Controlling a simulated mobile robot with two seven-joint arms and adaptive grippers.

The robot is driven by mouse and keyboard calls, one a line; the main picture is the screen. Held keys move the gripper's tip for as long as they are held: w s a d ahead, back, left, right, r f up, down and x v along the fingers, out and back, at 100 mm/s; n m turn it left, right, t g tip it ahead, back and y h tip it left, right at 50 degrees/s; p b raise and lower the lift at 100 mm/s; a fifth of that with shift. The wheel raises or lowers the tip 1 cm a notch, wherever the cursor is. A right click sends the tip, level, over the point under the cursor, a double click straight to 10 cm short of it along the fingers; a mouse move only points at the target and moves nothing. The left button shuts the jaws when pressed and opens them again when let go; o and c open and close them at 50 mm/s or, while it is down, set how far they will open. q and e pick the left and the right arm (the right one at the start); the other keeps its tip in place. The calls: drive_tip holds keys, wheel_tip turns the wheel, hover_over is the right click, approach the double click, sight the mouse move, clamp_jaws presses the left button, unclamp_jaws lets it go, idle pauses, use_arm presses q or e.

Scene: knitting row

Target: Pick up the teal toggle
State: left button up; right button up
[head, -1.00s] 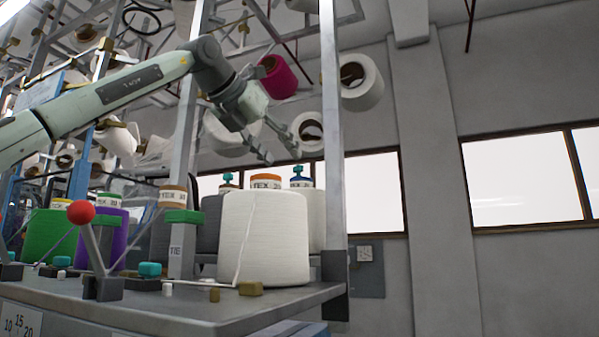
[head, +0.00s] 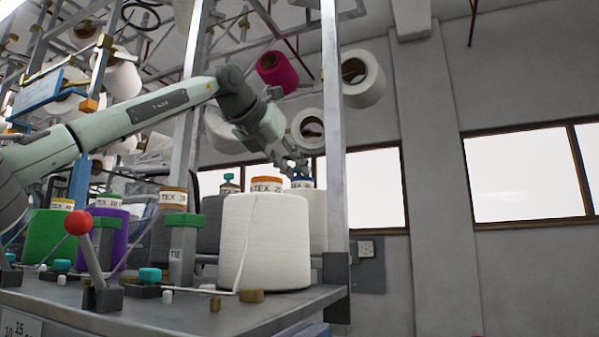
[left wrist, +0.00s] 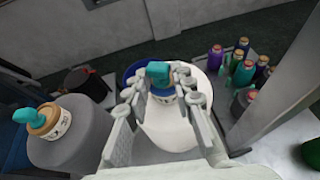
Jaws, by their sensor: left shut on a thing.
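My left gripper (head: 291,166) is at the top of the white cone with the blue cap (head: 302,183), behind the large white cone. In the left wrist view the teal toggle (left wrist: 158,71) sits between the fingertips of my left gripper (left wrist: 160,84), which are shut on it. It is upright just over the blue-banded cap (left wrist: 163,95) of that white cone; I cannot tell if it still touches the cap. In the head view the fingers hide most of this toggle. My right gripper is in neither view.
Another teal toggle (left wrist: 27,115) tops the grey cone (left wrist: 72,140) beside it. The large white cone (head: 265,240) stands in front. A metal post (head: 334,130) rises close to the right of my gripper. A red-ball lever (head: 78,222) stands on the table.

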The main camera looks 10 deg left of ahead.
use_arm(q)
drive_tip(key=shift+o, duration=0.2)
drive_tip(key=shift+r, duration=0.1)
drive_tip(key=shift+r, duration=0.2)
drive_tip(key=s+a+r+p, duration=0.1)
drive_tip(key=s+a+r, duration=0.6)
drive_tip(key=a+r, duration=0.2)
drive_tip(key=shift+s+r, duration=0.3)
drive_tip(key=shift+r, duration=0.45)
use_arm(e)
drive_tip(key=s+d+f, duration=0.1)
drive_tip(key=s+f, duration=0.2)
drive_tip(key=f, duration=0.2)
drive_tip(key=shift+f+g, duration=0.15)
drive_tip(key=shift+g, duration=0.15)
use_arm(q)
drive_tip(key=shift+d+f, duration=0.1)
drive_tip(key=shift+f, duration=0.05)
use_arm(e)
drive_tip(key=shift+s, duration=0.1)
